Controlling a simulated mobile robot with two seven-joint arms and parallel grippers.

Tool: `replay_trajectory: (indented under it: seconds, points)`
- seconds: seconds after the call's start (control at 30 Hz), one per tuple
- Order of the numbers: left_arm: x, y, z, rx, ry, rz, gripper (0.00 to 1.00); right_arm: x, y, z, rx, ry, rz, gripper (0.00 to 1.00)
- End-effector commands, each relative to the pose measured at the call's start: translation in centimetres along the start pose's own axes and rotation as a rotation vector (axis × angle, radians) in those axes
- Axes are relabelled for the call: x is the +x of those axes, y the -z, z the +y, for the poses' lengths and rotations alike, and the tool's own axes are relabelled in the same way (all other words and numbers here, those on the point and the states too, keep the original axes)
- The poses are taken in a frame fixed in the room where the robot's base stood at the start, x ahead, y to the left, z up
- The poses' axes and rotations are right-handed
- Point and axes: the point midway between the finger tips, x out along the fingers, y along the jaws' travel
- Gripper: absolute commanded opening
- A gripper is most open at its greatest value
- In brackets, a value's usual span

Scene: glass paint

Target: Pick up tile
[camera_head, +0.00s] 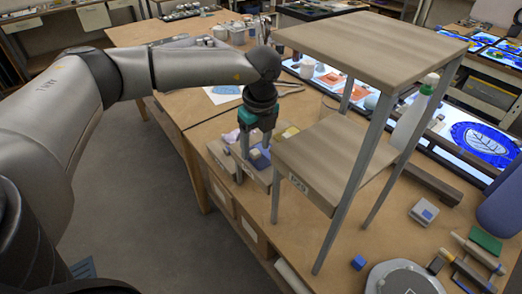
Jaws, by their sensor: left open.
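My left gripper (253,160) points straight down over a low wooden tray (220,154) on the workbench, with its two fingers apart. A small blue tile-like piece (262,161) lies at the fingers, partly hidden by them. A pale block (255,153) shows between the fingers. I cannot tell whether the fingers touch either piece. Pinkish pieces (230,137) lie to the left in the tray and a yellow piece (290,131) lies to the right. My right gripper is not in view.
A two-tier wooden stand (372,40) with metal legs rises close to the right of my gripper. Lit glass panels (478,142) line the back right.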

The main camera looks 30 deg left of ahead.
Motion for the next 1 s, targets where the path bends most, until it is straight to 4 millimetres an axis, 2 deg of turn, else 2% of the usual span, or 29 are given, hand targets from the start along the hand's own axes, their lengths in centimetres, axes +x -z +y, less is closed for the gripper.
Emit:
replay_trajectory:
  seconds: [0.1,0.33,0.9,1.0]
  points:
    - [1.00,0.01,0.05,0.000,-0.001,0.000,0.62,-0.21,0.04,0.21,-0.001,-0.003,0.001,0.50]
    - [1.21,0.01,0.04,0.000,-0.001,0.000,0.62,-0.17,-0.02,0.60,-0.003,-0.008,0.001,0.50]
    - [1.15,0.02,0.03,0.000,0.000,0.000,0.00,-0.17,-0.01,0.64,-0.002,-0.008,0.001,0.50]
    - [1.14,0.01,0.03,0.000,0.000,0.000,0.00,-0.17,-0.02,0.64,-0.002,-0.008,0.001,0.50]
